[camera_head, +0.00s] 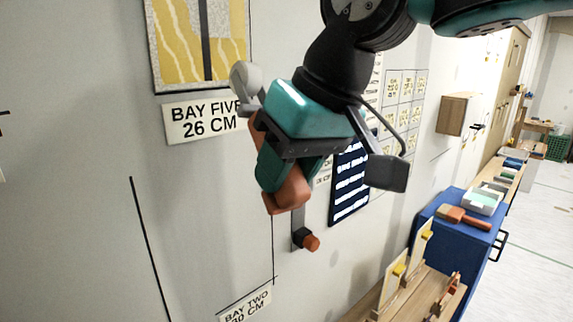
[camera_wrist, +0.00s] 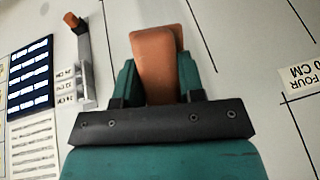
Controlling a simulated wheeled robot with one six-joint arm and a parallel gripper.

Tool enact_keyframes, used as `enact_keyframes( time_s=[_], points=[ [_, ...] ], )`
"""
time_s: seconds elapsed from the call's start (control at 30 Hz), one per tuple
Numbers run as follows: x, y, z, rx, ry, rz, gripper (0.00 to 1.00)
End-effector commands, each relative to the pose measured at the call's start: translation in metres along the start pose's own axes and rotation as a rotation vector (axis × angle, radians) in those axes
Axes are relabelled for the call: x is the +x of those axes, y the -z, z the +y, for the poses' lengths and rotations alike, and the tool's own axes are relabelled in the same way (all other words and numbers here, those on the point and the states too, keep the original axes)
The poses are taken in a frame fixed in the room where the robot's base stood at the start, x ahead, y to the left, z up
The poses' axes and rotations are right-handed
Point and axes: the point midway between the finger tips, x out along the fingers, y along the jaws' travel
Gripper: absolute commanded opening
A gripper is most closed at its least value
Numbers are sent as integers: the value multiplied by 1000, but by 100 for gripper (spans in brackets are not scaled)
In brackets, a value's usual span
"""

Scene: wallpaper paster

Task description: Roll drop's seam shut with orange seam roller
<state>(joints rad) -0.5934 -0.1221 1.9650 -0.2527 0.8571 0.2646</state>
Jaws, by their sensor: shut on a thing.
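My gripper (camera_head: 270,172) is shut on the orange handle of the seam roller (camera_head: 288,194). The roller's grey head (camera_head: 245,76) sticks out past the gripper at upper left, close in the picture to the wall and the drop's lower edge; I cannot tell whether it touches. In the wrist view the orange handle (camera_wrist: 155,62) stands between the teal fingers of my gripper (camera_wrist: 157,80), and the roller head is hidden. The drop (camera_head: 180,45) is yellow and white patterned wallpaper at the top, with a dark vertical strip (camera_head: 206,40) down it, cut off by the picture edge.
A "BAY FIVE 26 CM" label (camera_head: 203,120) sits under the drop, partly covered by my gripper. A bracket with an orange end (camera_head: 307,240) juts from the wall nearby. A dark blue chart (camera_head: 350,182) hangs behind my gripper. A blue cabinet (camera_head: 440,220) stands at right.

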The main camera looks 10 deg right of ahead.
Motion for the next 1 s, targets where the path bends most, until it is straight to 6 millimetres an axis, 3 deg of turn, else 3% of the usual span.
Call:
enact_keyframes(
  time_s=[0.13, 0.6, 1.0],
  points=[
    [2, -5, 1, 0, 0, 1, 6],
    [20, 45, 1, 2, -1, 0, 6],
    [28, 56, 1, 1, -1, 1, 6]
  ],
)
